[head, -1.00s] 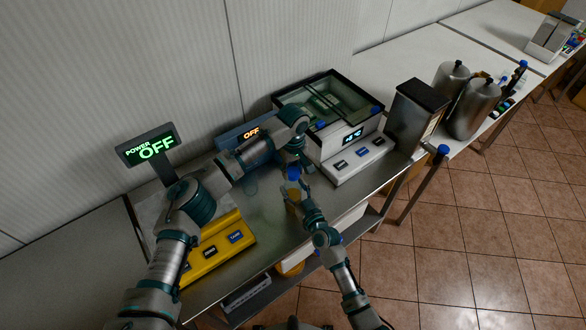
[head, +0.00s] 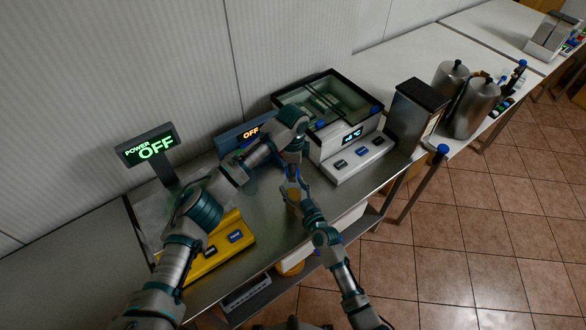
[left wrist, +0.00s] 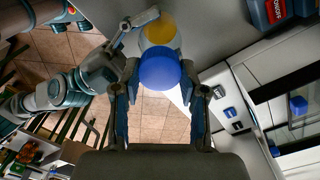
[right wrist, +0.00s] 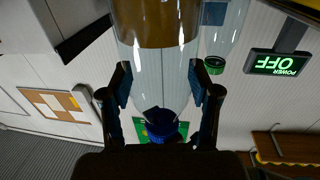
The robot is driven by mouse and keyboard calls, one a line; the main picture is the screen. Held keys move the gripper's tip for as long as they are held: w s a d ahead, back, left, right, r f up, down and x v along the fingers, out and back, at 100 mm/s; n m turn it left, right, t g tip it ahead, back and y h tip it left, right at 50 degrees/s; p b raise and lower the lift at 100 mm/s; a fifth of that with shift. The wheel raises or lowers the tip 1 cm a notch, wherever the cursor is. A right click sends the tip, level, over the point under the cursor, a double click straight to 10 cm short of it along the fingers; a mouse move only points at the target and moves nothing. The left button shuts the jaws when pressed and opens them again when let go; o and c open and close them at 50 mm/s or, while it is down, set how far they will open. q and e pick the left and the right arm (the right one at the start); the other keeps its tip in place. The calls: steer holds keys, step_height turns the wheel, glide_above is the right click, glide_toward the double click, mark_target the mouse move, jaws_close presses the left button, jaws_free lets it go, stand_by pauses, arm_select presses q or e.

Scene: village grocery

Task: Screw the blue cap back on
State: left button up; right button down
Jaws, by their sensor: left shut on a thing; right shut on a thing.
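A clear bottle with amber-brown liquid (right wrist: 155,22) is held upright in my right gripper (right wrist: 160,85); the right wrist view is upside down. The bottle also shows in the head view (head: 293,195) and behind the cap in the left wrist view (left wrist: 159,33). The blue cap (left wrist: 160,70) is at the bottle's neck end, between the fingers of my left gripper (left wrist: 160,78), which is shut on it from above. It also shows in the right wrist view (right wrist: 162,128). In the head view my left gripper (head: 294,162) hides the cap. I cannot tell whether the threads are engaged.
A white bath unit (head: 345,150) stands right of the grippers on the metal bench. A yellow device (head: 215,250) is at the left, below a POWER OFF display (head: 150,146). A green-capped clear vessel (right wrist: 214,64) stands nearby. Steel canisters (head: 472,108) stand farther right.

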arm_select(q)
steer(key=o, duration=1.4)
steer(key=shift+c, duration=0.2)
step_height(320, 180, up, 12)
steer(key=shift+w, duration=0.15)
arm_select(e)
steer(key=shift+c, duration=0.9)
jaws_free()
steer(key=v, duration=1.2)
steer(key=shift+f, duration=0.1)
